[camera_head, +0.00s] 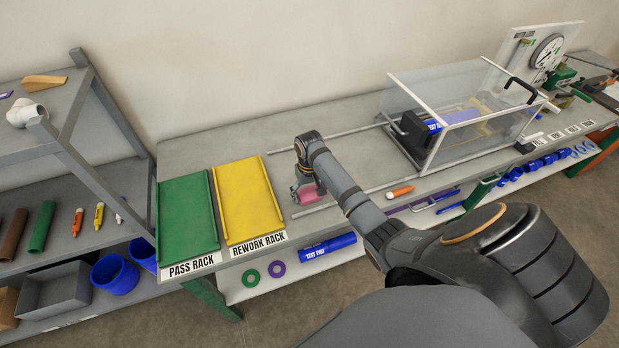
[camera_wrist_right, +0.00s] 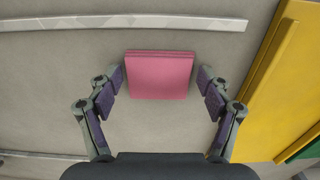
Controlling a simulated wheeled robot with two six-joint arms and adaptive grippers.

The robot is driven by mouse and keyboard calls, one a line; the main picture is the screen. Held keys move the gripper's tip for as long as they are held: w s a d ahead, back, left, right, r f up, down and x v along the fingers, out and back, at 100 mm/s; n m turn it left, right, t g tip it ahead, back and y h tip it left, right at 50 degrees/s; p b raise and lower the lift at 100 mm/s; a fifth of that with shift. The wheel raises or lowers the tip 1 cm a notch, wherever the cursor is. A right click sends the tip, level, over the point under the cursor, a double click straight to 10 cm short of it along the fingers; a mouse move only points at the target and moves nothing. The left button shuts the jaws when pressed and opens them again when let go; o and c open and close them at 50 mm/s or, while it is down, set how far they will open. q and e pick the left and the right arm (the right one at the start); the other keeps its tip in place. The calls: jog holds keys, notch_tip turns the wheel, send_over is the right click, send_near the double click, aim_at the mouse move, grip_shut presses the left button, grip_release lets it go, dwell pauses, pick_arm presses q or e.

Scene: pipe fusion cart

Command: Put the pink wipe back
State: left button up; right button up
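The pink wipe (camera_wrist_right: 160,75) lies flat as a folded square pad on the grey bench top. It shows in the right wrist view between and slightly beyond my fingertips, with a gap on each side. In the head view the wipe (camera_head: 310,193) is partly hidden by my right gripper (camera_head: 302,180), which is pointed down over it. In the wrist view my right gripper (camera_wrist_right: 161,82) is open, with nothing between its purple pads touching them. My left gripper is not in view.
The yellow rework rack (camera_head: 247,200) and green pass rack (camera_head: 187,218) are left of the gripper. Metal rails (camera_head: 340,136) run along the bench. A clear-walled box (camera_head: 460,115) stands to the right. An orange marker (camera_head: 400,191) lies near the front edge.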

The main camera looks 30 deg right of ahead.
aim_at(309, 195)
jog(key=shift+o, duration=0.6)
jog(key=shift+r, duration=0.15)
notch_tip(309, 195, up, 12)
dwell(0.3)
